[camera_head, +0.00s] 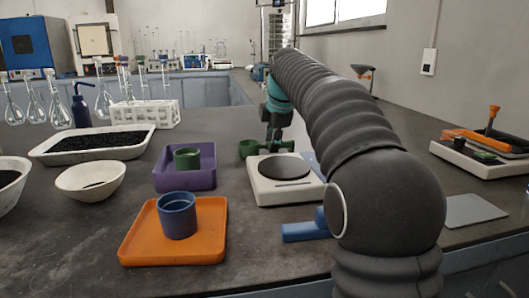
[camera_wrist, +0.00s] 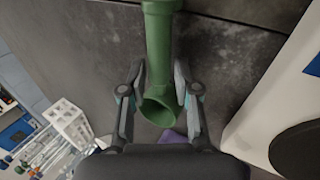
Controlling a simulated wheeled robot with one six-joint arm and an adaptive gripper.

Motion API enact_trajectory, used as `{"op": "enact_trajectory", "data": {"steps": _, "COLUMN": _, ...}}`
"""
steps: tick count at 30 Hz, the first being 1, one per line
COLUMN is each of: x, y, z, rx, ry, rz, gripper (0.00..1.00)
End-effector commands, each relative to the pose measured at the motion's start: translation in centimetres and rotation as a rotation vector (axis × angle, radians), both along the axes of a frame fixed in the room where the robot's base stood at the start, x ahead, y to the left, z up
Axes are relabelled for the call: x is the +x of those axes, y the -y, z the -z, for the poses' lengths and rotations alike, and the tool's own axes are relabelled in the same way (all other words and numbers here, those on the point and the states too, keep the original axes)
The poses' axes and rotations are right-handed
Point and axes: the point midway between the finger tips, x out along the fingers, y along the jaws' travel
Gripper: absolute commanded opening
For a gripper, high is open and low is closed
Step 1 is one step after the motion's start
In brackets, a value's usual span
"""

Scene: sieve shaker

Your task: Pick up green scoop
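The green scoop (camera_head: 248,149) lies on the dark bench between the purple tray (camera_head: 188,172) and the white balance (camera_head: 285,178). In the wrist view the scoop (camera_wrist: 159,45) runs down from the top edge, its open mouth facing the lower middle. My gripper (camera_wrist: 160,88) has one finger on each side of the scoop near the mouth. The fingers are apart, with a narrow gap visible beside the scoop. In the head view my gripper (camera_head: 277,138) points down over the scoop, partly hiding it.
The balance stands close beside the scoop. A green cup (camera_head: 187,159) is in the purple tray. A blue cup (camera_head: 177,214) is in the orange tray (camera_head: 140,243). A blue scoop (camera_head: 303,232) lies in front of the balance. A flask rack (camera_head: 145,112) stands behind left.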

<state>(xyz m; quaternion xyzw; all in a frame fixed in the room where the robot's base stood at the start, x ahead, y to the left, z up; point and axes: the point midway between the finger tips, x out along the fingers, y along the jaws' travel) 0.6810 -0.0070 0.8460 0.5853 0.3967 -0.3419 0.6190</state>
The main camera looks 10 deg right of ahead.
Motion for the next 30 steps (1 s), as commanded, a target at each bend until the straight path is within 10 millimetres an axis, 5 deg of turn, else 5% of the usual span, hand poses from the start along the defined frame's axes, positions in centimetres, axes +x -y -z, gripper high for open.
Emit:
{"op": "enact_trajectory", "data": {"steps": 9, "x": 0.6, "y": -0.1, "z": 1.1, "rx": 0.0, "ry": 0.001, "rz": 0.0, "gripper": 0.31}}
{"op": "enact_trajectory", "data": {"steps": 14, "x": 0.5, "y": 0.0, "z": 1.1, "rx": 0.0, "ry": 0.0, "rz": 0.0, "gripper": 0.0}}
{"op": "enact_trajectory", "data": {"steps": 30, "x": 0.6, "y": 0.0, "z": -0.5, "rx": 0.0, "ry": 0.003, "rz": 0.0, "gripper": 0.0}}
